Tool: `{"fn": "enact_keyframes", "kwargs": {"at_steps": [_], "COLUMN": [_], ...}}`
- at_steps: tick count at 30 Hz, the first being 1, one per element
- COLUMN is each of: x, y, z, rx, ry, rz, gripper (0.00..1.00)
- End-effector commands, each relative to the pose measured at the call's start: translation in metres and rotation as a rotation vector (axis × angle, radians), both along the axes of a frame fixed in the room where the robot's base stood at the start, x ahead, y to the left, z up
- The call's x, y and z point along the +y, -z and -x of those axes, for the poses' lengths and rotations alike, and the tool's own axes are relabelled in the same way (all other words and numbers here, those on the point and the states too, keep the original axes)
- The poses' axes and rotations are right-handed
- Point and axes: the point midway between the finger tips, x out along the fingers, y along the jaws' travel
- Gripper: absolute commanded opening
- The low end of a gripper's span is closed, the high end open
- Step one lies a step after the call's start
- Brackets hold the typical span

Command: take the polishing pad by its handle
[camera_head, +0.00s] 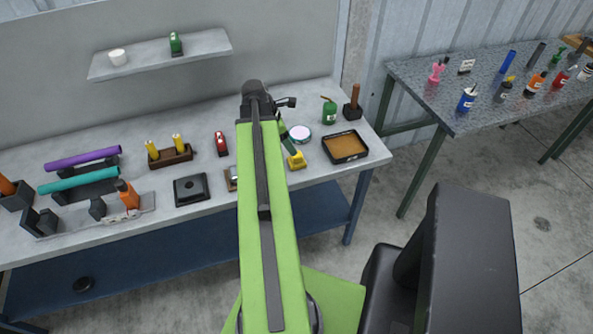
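I cannot tell for sure which object is the polishing pad. A small yellow object with a raised part (297,160), possibly the pad, sits on the grey workbench (215,215), just right of my arm. My green arm stretches over the bench and hides part of it. A short green and dark part, seemingly of my arm's end, slants down right beside the yellow object. My gripper's fingers cannot be made out there, nor whether they touch it.
A black square block (190,189) and a wooden holder (171,156) stand left. A second table (440,85) is at right.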

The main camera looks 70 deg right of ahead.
Motion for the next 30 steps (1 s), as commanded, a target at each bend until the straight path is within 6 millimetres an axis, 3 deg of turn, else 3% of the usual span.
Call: {"fn": "enact_keyframes", "kwargs": {"at_steps": [1, 3, 11, 20, 28, 30], "x": [-0.003, -0.006, -0.009, -0.022, -0.024, -0.024], "y": [0.022, 0.032, 0.036, 0.081, 0.08, 0.08], "z": [0.003, 0.007, 0.011, 0.023, 0.025, 0.025], "rx": [0.0, 0.0, 0.0, 0.0, 0.0, 0.0], "ry": [0.002, 0.001, -0.001, 0.0, -0.001, -0.001], "rz": [0.001, 0.0, 0.0, 0.0, 0.0, 0.0], "gripper": [0.62, 0.62, 0.62, 0.62, 0.62, 0.53]}}
